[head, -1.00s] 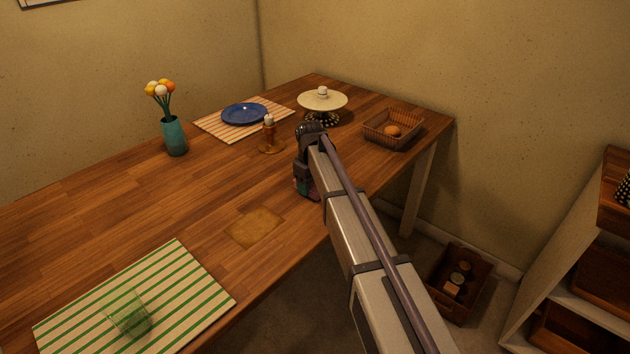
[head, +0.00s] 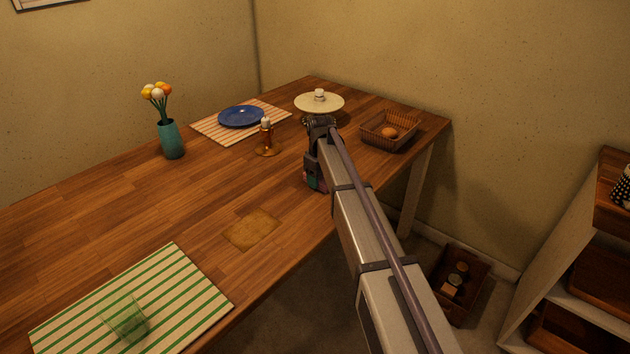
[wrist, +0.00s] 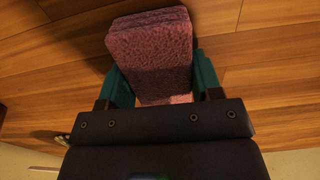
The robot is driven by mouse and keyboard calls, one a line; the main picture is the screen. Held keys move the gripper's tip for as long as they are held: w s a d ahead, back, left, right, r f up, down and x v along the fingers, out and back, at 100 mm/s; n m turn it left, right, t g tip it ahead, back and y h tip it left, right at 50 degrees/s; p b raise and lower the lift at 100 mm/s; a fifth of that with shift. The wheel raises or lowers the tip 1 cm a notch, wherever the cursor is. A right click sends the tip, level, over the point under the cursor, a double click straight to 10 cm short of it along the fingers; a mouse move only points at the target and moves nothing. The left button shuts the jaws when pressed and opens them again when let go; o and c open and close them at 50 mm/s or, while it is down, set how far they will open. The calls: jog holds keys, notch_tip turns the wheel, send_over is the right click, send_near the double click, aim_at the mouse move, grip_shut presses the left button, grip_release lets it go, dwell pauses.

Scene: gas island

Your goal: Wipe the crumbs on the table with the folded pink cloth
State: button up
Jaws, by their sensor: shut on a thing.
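My gripper (wrist: 160,72) has teal fingers on either side of the folded pink cloth (wrist: 152,45) and is shut on it. In the head view my gripper (head: 316,178) is at the table's right-hand edge, to the right of the candle holder. Most of the cloth is hidden there by the gripper and arm. A flat yellow-brown patch (head: 252,230) lies on the wooden table (head: 130,205), nearer the camera and left of the gripper. Single crumbs cannot be made out. The wrist view shows bare wood around the cloth; contact with the table cannot be told.
A copper candle holder (head: 267,148), a cake stand (head: 319,103) and a wicker basket (head: 390,131) stand beyond the gripper. A blue plate (head: 241,117) and a teal vase (head: 171,140) are farther left. A green glass (head: 126,322) stands on a striped mat (head: 185,290) in front.

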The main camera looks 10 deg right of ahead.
jog(key=shift+w+d, duration=1.6)
jog(key=shift+d, duration=0.2)
notch_tip(320, 180, up, 6)
jog(key=p, duration=0.6)
jog(key=shift+a+r, duration=0.1)
notch_tip(320, 180, up, 3)
jog(key=p, duration=0.3)
